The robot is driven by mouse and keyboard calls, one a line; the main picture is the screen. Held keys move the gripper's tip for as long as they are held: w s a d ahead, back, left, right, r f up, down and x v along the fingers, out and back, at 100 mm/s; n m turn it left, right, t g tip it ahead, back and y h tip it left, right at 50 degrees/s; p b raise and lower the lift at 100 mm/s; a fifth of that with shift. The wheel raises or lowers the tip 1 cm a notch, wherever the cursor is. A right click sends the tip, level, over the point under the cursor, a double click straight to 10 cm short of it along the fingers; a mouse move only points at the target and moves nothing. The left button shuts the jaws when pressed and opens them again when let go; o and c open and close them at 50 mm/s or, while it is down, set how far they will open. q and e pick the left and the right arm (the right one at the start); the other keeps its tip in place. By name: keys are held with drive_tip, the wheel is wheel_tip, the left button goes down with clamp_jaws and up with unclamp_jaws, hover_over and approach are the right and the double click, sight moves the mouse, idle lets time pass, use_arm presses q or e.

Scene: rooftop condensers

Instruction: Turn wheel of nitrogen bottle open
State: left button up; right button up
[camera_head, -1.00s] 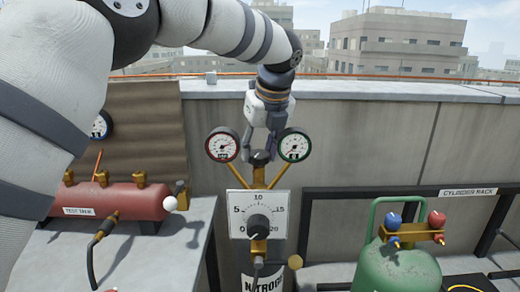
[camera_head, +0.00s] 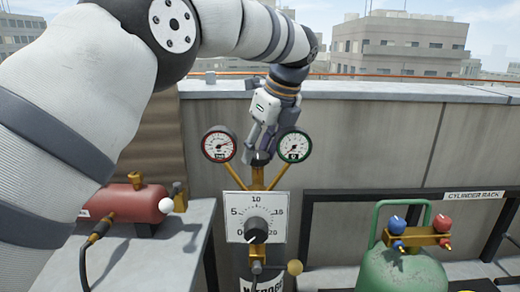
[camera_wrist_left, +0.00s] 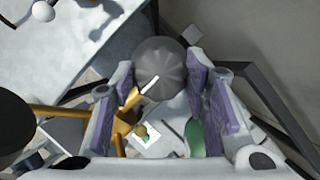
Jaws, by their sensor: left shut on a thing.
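The nitrogen bottle (camera_head: 263,268) stands upright in the middle of the head view, its label cut off by the bottom edge. Its wheel (camera_head: 260,158) is a small dark knob at the top, between two gauges and partly hidden by my fingers. In the left wrist view the wheel (camera_wrist_left: 160,68) is a dark, ribbed round cap with a white line on it, between the purple finger pads. My left gripper (camera_head: 262,150) reaches down onto the wheel from above and is shut on it. My right gripper is not in view.
A red-rimmed gauge (camera_head: 219,145) and a green-rimmed gauge (camera_head: 293,146) flank the wheel closely. A dial plate (camera_head: 256,217) with a black knob sits below. A red test tank (camera_head: 130,202) is on the left bench, a green cylinder (camera_head: 395,270) at right.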

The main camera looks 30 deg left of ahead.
use_arm(q)
drive_tip(key=o, duration=1.1)
drive_tip(key=shift+o, duration=0.2)
drive_tip(key=w+v, duration=0.1)
drive_tip(key=v, duration=0.6)
drive_tip(key=shift+s+r, duration=0.25)
drive_tip(key=shift+s, duration=0.3)
drive_tip(key=shift+d+f, duration=0.1)
